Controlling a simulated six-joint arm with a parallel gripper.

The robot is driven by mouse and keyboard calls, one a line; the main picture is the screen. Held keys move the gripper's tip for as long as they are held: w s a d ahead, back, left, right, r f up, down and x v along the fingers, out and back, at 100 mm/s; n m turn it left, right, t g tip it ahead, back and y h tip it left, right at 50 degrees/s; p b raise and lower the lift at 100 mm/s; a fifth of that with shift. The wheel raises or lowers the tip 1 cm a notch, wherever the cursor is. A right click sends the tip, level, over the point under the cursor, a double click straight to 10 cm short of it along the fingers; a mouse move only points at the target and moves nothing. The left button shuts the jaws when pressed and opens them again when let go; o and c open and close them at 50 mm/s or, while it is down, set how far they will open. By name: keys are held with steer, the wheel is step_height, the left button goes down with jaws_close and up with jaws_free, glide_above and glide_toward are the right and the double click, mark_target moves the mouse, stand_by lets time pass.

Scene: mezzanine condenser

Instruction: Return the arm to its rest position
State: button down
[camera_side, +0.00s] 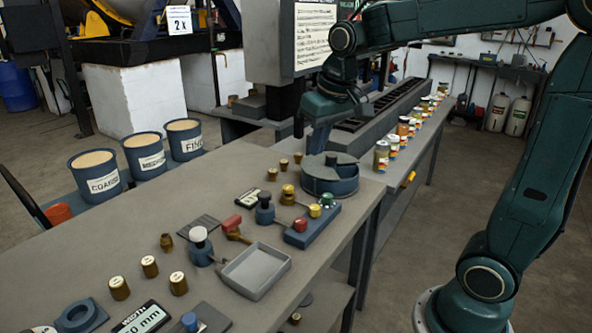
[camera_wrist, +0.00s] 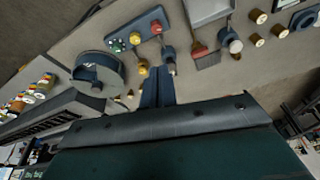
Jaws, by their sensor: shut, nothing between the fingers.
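My gripper (camera_side: 318,148) hangs over the grey workbench (camera_side: 225,195) in the side view, pointing down. Its fingertips are just above and behind the round blue drum (camera_side: 330,182); the exact gap is hard to judge. In the wrist view the two dark blue fingers (camera_wrist: 157,88) lie together, shut, with nothing between them. The drum also shows in the wrist view (camera_wrist: 97,72), left of the fingers. The upper arm stretches across the top right of the side view.
A blue block with coloured knobs (camera_side: 312,226), a grey tray (camera_side: 254,270), a red-handled brush (camera_side: 235,229) and small brass weights (camera_side: 149,266) crowd the bench. Tubs (camera_side: 95,177) stand behind. Air above the bench is open.

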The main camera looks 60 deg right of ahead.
steer(key=s+a+f+n+t, duration=0.1)
steer(key=s+a, duration=0.1)
steer(key=s, duration=0.6)
steer(key=s+a+f+n+t, duration=0.1)
steer(key=s+a, duration=0.2)
steer(key=s, duration=0.5)
steer(key=shift+s+n, duration=0.15)
steer(key=shift+n, duration=0.15)
steer(key=c, duration=2.2)
jaws_free()
